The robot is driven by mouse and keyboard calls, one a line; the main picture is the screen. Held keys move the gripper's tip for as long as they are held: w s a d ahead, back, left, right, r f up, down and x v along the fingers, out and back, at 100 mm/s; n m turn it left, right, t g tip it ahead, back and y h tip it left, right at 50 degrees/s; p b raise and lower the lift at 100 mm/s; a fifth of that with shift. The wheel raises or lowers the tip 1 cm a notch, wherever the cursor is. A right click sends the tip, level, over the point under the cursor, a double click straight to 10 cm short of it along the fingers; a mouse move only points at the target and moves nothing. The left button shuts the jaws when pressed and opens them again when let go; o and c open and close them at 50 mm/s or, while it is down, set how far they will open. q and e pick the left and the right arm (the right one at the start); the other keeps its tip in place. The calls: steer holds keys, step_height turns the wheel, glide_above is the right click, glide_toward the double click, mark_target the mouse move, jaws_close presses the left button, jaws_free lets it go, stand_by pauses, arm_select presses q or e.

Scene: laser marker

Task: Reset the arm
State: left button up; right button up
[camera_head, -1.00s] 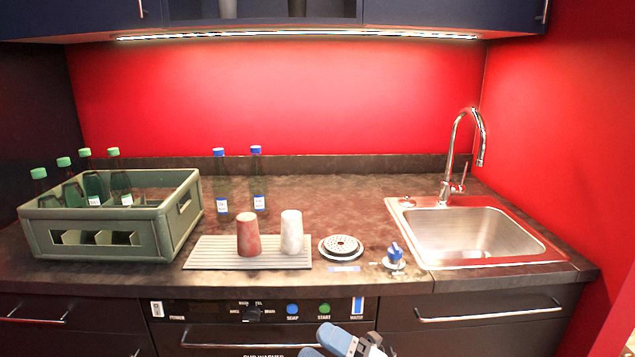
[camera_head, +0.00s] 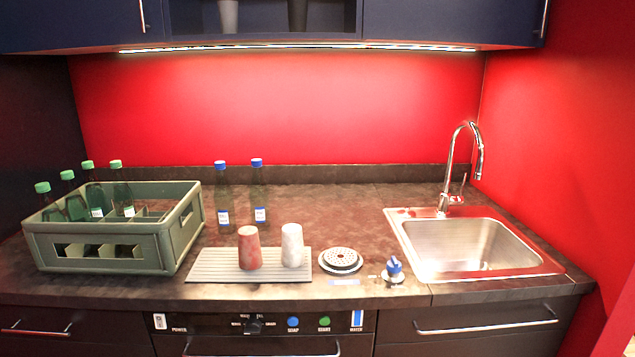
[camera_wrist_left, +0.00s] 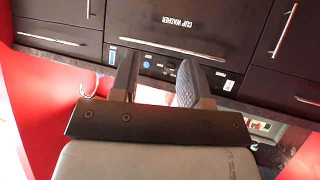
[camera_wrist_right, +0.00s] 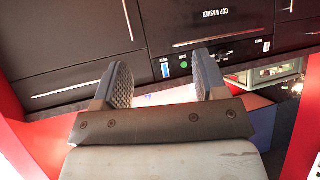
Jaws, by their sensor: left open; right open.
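My left gripper (camera_wrist_left: 155,85) is open and empty in the left wrist view, facing the dark front of the cup washer (camera_wrist_left: 190,25). My right gripper (camera_wrist_right: 162,82) is open and empty in the right wrist view, with the cup washer front (camera_wrist_right: 215,20) beyond its fingers. Neither arm shows in the head view. Nothing is between either pair of fingers.
A green crate (camera_head: 105,245) with green-capped bottles stands left on the counter. Two blue-capped bottles (camera_head: 223,208) stand behind a ribbed mat (camera_head: 208,265) carrying a red cup (camera_head: 249,248) and a white cup (camera_head: 292,246). A sink (camera_head: 470,245) is at right.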

arm_select(q)
step_height(320, 180, up, 14)
steer(key=s+a+p, duration=0.1)
steer(key=p, duration=1.7)
steer(key=shift+a, duration=0.35)
steer(key=shift+f, duration=0.1)
